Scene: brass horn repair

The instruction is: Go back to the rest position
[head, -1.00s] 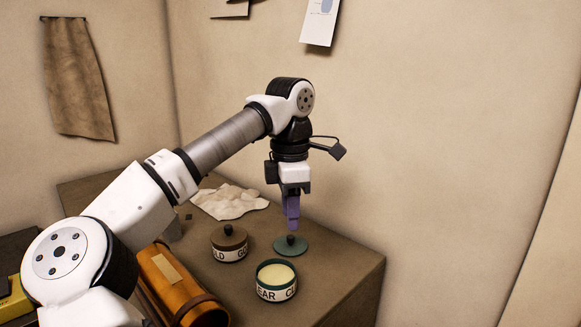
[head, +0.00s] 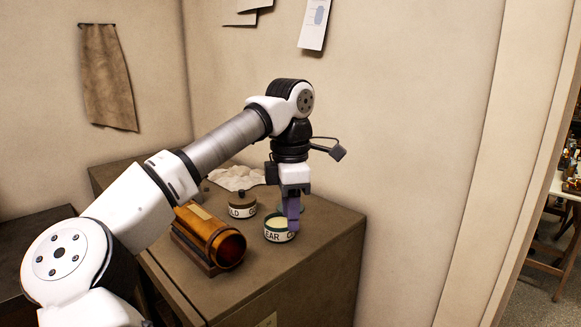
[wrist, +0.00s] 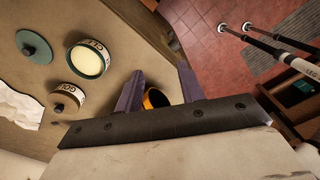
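My gripper (head: 292,212) hangs pointing down at the end of my bent arm, in front of the open CLEAR jar (head: 272,236) in the head view. In the wrist view its two purple fingers (wrist: 158,82) stand apart with nothing held between them. The cream-filled CLEAR jar (wrist: 88,60) and its green lid (wrist: 33,47) lie to the left of the fingers there. In the head view the lid (head: 322,222) is partly hidden behind the fingers.
The lidded GOLD jar (head: 242,206), an orange cylinder (head: 228,248) on a stand and a crumpled cloth (head: 238,178) are on the cabinet top (head: 318,262). A wall is close behind. An opening with a work table (head: 560,190) shows at right.

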